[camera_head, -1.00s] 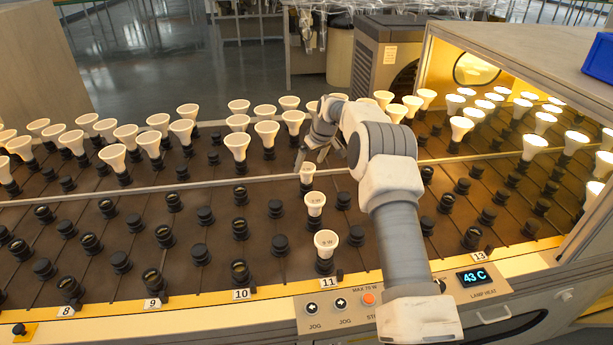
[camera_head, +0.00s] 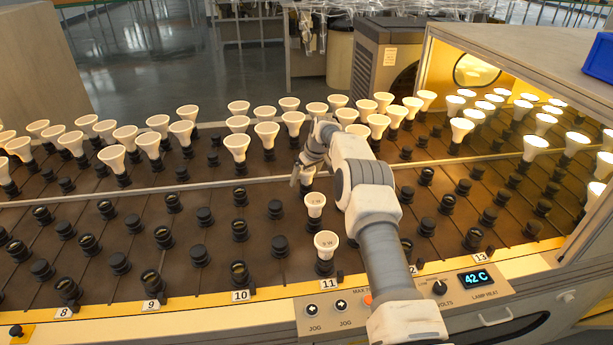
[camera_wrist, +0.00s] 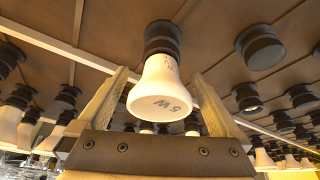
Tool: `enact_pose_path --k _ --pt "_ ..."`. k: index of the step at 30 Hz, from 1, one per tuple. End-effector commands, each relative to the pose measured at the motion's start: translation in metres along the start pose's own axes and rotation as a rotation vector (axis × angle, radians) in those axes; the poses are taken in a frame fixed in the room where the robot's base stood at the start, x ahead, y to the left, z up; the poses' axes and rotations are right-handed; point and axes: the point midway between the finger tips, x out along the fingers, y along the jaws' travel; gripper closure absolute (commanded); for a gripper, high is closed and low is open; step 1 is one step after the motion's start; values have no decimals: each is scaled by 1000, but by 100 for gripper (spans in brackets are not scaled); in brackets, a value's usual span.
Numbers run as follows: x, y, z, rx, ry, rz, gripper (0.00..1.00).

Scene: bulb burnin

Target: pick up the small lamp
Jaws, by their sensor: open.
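A small white lamp marked 5 W (camera_wrist: 162,92) sits in a dark socket in the wrist view. My gripper (camera_wrist: 160,74) is open, with one finger on each side of this lamp and a gap showing on both sides. In the head view my gripper (camera_head: 301,182) is low over the conveyor, at the far end of the short row of lamps at position 11. It mostly hides the lamp there. Two more white lamps stand nearer in that row, a middle one (camera_head: 315,205) and a larger front one (camera_head: 326,244).
Rows of larger white lamps (camera_head: 237,146) stand behind a rail beyond my gripper. Lit lamps (camera_head: 535,147) fill the heated enclosure at right. Empty dark sockets (camera_head: 240,229) cover the near belt. A control panel (camera_head: 470,297) showing 42 C is at the front edge.

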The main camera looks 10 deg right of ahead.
Motion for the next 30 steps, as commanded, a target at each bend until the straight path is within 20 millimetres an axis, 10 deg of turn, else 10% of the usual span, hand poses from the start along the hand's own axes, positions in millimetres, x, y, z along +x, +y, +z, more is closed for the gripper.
enact_pose_path --k 15,30 --pt "0 0 0 0 0 0 83" --pt "-20 0 -9 0 4 2 83"
